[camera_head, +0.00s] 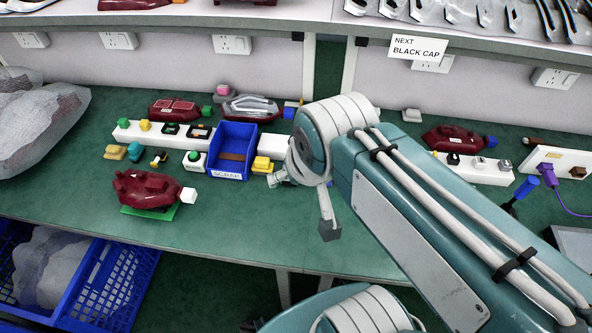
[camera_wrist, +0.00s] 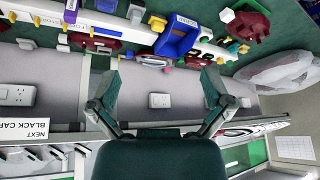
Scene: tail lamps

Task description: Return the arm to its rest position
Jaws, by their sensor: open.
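In the head view the gripper is mostly hidden behind my arm's white and teal joint. A dark red tail lamp (camera_head: 148,188) with a white block at its right end sits on a green plate, left of my arm. It also shows upside down in the wrist view (camera_wrist: 250,22).
A blue scrap bin (camera_head: 229,173) stands left of my arm, beside white racks (camera_head: 150,132) holding small coloured parts. More red lamps (camera_head: 455,138) lie behind. A shelf (camera_head: 270,20) runs above the bench. A blue crate (camera_head: 118,285) sits at lower left. Bare bench lies in front.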

